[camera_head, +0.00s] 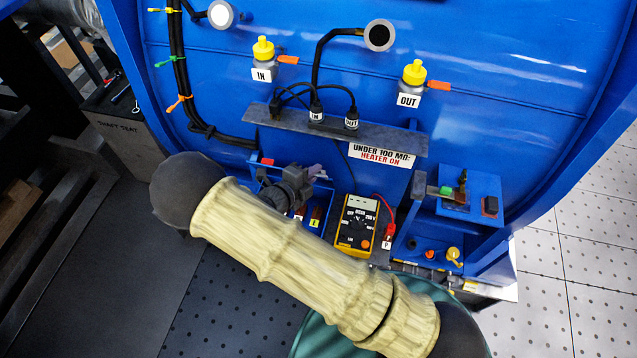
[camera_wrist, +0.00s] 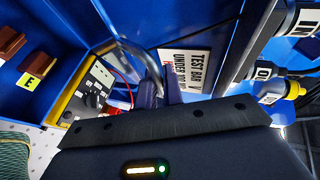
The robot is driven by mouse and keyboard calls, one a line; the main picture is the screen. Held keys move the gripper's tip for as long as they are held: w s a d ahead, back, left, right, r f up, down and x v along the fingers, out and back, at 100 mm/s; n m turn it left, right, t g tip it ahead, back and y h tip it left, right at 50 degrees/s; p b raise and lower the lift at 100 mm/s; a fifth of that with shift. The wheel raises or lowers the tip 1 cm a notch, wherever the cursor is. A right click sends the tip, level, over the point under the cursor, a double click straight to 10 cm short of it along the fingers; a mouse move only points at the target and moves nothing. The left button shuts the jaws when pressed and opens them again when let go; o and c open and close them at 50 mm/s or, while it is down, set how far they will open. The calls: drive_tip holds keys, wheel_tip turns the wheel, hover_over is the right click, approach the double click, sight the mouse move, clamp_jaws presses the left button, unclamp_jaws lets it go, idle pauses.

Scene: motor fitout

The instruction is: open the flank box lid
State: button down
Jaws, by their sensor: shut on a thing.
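The flank box (camera_head: 328,220) is low on the blue motor's side, partly hidden behind my arm. Brown blocks and a yellow E label inside show in both views, so its interior is at least partly exposed. In the wrist view a blue panel (camera_wrist: 115,14) is near my gripper; I cannot tell for sure that it is the lid. The bar looks like a handle, and the grip itself is mostly hidden.
A yellow multimeter (camera_head: 356,226) with a red lead is right of the box. A grey shelf (camera_head: 390,138) with plugs and a heater sign (camera_head: 383,156) is just above my gripper. Another blue box (camera_head: 470,195) is at the right.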

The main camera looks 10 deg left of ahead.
drive_tip(key=shift+w+d+r+p, duration=0.15)
drive_tip(key=shift+w+r, duration=0.15)
drive_tip(key=shift+w, duration=0.6)
drive_tip(key=shift+w+d+r+p, duration=0.1)
drive_tip(key=shift+w+r, duration=0.2)
drive_tip(key=shift+w, duration=0.6)
drive_tip(key=shift+w+d+r+p, duration=0.15)
drive_tip(key=shift+w+r, duration=0.15)
drive_tip(key=shift+w, duration=0.6)
drive_tip(key=c, duration=1.6)
unclamp_jaws()
drive_tip(key=shift+o, duration=0.3)
drive_tip(key=shift+s, duration=0.1)
drive_tip(key=shift+s+a, duration=0.15)
drive_tip(key=b+v, duration=0.6)
drive_tip(key=v, duration=1.1)
drive_tip(key=shift+r, duration=0.1)
